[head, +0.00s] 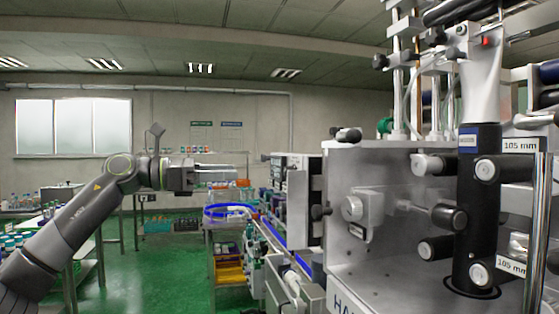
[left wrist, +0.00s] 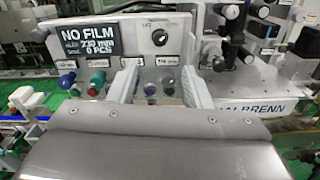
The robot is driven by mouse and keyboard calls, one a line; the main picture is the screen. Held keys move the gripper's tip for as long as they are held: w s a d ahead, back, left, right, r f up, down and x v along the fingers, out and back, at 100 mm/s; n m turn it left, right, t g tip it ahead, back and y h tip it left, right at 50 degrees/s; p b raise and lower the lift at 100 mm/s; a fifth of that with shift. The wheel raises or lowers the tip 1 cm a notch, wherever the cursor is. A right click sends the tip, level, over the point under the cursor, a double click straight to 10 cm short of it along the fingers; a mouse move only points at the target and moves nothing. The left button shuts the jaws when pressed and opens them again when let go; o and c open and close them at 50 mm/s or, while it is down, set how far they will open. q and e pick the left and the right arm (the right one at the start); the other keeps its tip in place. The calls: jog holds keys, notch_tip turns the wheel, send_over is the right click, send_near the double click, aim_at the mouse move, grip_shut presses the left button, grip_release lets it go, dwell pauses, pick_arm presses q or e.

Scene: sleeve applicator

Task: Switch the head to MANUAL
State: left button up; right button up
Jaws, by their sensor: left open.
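In the left wrist view a grey control panel carries a black display (left wrist: 85,47) reading "NO FILM", "230 mm" and "0 PCS". A round black knob (left wrist: 160,37) with a light mark sits to the right of the display; its position labels are too small to read. My left gripper (head: 232,174) reaches in from the left in the head view, open and apart from the machine. In the left wrist view its two grey fingers (left wrist: 158,76) stand apart with nothing between them, in front of the panel's lower part. The right gripper is not in view.
Coloured buttons, including a green one (left wrist: 97,78), line the panel's lower part. The large grey machine (head: 375,235) with black rollers fills the right of the head view. A blue-edged round table (head: 229,211) stands behind the gripper. Green floor (head: 165,262) is open below my left arm.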

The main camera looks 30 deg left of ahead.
aim_at(285, 171)
pick_arm(q)
jog(key=p+x, duration=0.6)
jog(key=x, duration=0.5)
jog(key=shift+a+r, duration=0.1)
jog(key=shift+w+d+p, duration=0.4)
jog(key=shift+w, duration=0.05)
grip_shut()
